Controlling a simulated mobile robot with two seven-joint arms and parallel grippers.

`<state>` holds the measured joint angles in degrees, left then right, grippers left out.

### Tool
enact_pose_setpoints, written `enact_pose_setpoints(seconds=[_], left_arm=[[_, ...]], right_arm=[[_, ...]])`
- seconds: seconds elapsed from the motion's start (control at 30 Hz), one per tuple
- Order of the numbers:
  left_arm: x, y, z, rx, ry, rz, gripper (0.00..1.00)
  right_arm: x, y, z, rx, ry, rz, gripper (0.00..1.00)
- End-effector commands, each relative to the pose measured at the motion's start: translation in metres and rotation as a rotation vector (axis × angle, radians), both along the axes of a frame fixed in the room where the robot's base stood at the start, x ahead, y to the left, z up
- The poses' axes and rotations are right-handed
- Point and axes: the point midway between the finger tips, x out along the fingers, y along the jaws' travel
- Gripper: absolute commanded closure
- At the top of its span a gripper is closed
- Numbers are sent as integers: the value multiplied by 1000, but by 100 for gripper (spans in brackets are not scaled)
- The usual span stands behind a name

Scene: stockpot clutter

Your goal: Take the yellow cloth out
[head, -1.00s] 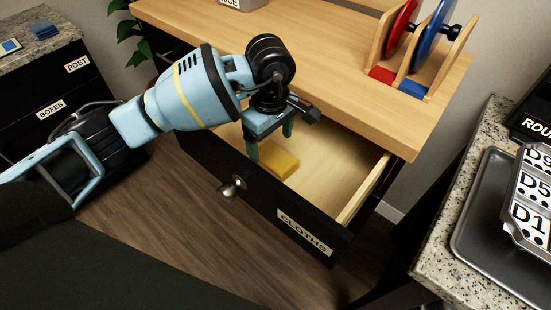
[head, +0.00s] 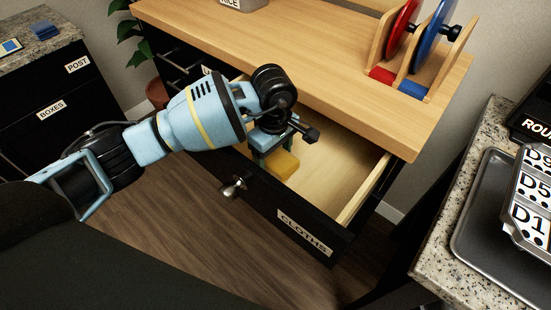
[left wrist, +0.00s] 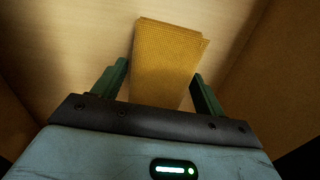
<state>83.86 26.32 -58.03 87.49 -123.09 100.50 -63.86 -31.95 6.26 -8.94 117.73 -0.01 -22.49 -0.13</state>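The yellow cloth (head: 283,165) lies folded on the bottom of the open drawer labelled CLOTHS (head: 304,233). My left gripper (head: 272,158) is down inside the drawer at the cloth, partly hiding it in the head view. In the left wrist view the left gripper (left wrist: 158,85) is open, with one finger on each side of the cloth (left wrist: 168,55). Gaps show between the fingers and the cloth, so it is not gripped. My right gripper is in neither view.
The wooden counter (head: 300,50) overhangs the back of the drawer. A rack with red and blue discs (head: 428,45) stands on it. A grey tray (head: 480,250) lies on the speckled counter at right.

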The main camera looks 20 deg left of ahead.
Motion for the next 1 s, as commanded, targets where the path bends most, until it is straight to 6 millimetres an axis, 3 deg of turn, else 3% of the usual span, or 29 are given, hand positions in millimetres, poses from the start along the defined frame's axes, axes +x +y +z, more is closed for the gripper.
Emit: enact_pose_setpoints(seconds=[0.03, 0.27, 0.57, 1.0], left_arm=[[0, 0, 0, 0, 0, 0, 35], [0, 0, 0, 0, 0, 0, 64], [1, 0, 7, 0, -2, 0, 64], [0, 0, 81, 1, -3, -1, 64]], right_arm=[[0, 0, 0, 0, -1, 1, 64], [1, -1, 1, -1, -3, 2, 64], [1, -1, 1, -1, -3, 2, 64], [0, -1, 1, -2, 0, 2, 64]])
